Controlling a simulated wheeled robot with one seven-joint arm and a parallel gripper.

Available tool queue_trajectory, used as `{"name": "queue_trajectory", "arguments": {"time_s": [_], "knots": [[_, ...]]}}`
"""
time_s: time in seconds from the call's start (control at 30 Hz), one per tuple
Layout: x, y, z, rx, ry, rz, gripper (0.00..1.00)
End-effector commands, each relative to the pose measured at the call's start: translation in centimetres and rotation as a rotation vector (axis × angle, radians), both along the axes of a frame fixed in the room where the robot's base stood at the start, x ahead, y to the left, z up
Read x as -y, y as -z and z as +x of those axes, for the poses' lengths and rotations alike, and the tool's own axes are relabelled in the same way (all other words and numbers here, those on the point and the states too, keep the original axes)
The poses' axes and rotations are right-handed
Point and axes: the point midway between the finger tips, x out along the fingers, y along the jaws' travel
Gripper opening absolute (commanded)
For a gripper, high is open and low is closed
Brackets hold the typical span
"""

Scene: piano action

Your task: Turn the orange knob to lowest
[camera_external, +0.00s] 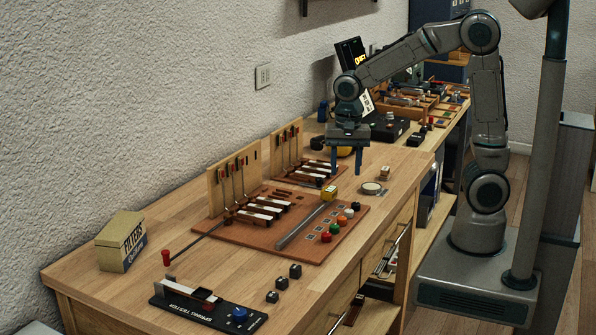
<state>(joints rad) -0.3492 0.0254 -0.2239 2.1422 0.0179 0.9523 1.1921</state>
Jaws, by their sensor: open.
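The orange knob (342,220) is small and round. It sits in a row of coloured knobs along the right edge of the reddish-brown board (292,253), between a green knob (334,228) and a white knob (349,213). Its pointer or setting is too small to read. My gripper (346,174) points down with its two dark fingers apart and nothing visible between them. It is above the bench, beyond the knob row in the picture and apart from the orange knob.
A red knob (325,237) and a black knob (356,206) end the row. A yellow block (329,192) is near my gripper, and a round metal tin (371,188) lies to its right. A grey rail (306,226) runs beside the knobs. Upright piano-action parts (236,183) stand left.

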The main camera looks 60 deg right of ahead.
Motion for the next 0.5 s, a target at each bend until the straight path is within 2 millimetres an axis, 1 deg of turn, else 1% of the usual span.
{"name": "queue_trajectory", "arguments": {"time_s": [0.17, 0.27, 0.5], "knots": [[-0.1, 1.1, 0.3, -0.006, 0.025, -0.003, 0.45], [-0.1, 2.7, 0.2, -0.009, 0.025, -0.004, 0.45], [-0.1, 7.9, 0.3, -0.01, 0.024, -0.005, 0.45]]}}
